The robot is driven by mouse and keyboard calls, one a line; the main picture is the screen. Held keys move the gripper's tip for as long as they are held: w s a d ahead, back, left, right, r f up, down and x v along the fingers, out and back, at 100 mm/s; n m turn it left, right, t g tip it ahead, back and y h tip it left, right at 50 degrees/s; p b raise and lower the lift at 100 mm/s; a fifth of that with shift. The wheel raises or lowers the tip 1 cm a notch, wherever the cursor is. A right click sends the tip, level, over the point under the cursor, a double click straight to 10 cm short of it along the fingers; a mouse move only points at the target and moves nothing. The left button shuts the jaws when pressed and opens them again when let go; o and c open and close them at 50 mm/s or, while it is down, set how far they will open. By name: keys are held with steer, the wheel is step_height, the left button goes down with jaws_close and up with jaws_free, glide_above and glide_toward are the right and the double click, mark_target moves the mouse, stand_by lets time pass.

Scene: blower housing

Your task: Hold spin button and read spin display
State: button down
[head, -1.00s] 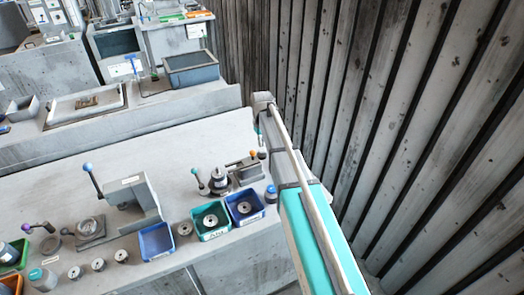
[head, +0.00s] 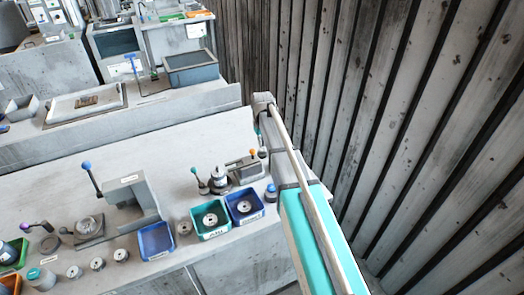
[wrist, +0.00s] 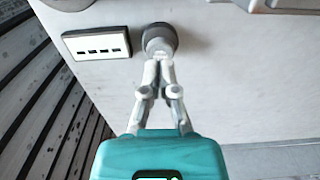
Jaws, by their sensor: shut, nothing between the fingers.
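In the wrist view, my gripper (wrist: 158,68) is shut and empty, and its fingertips are at a round grey button (wrist: 160,38) on a light grey panel. The fingertips overlap the lower part of the button in the picture and look to be touching it; how far it is pressed I cannot tell.
In the head view, the bench holds a blue bin (head: 245,207), a teal bin (head: 210,219), another blue bin (head: 156,240) and a lever press (head: 130,200). A slatted wall (head: 390,110) stands close on the right of my arm.

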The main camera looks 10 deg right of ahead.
mark_target(262, 150)
steer(key=shift+f+b, duration=0.9)
steer(key=shift+f, duration=0.35)
steer(key=shift+r, duration=0.2)
stand_by(1.1)
steer(key=shift+r+p, duration=3.35)
steer(key=shift+r, duration=0.05)
steer(key=shift+s, duration=0.15)
steer(key=s+m, duration=0.3)
steer(key=s, duration=2.3)
steer(key=shift+d, duration=0.4)
